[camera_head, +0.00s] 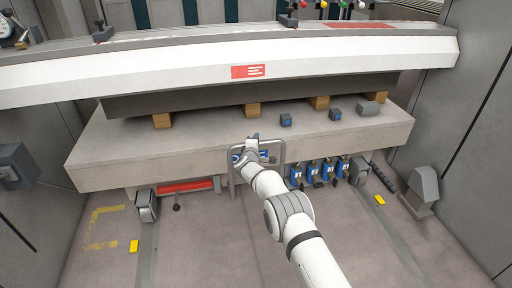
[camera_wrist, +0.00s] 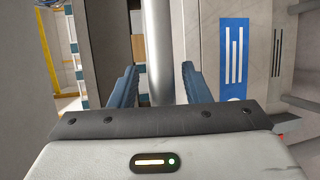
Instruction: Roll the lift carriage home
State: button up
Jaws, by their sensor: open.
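A grey tubular loop handle (camera_head: 282,152) stands at the front of the machine's pale bed, apparently on the lift carriage. The carriage's body is mostly hidden, and I cannot make out its outline. My gripper (camera_head: 253,142) is at the upper left part of this handle. In the wrist view, my gripper (camera_wrist: 160,78) is open, with a blue finger on each side of a grey metal tube (camera_wrist: 160,65). The tube appears upright between the fingers, and no clear contact shows. A blue label (camera_wrist: 234,55) with white stripes is to the right of the tube.
A red bar (camera_head: 185,187) lies left under the bed (camera_head: 130,143). Wooden blocks (camera_head: 162,121) and small dark cubes (camera_head: 286,120) rest on the bed. Floor rails (camera_head: 145,255) flank open floor with yellow markings (camera_head: 95,225).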

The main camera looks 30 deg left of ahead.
jog(key=p+v, duration=0.2)
jog(key=v, duration=0.5)
jog(key=shift+p, duration=0.3)
jog(key=shift+w+r, duration=0.1)
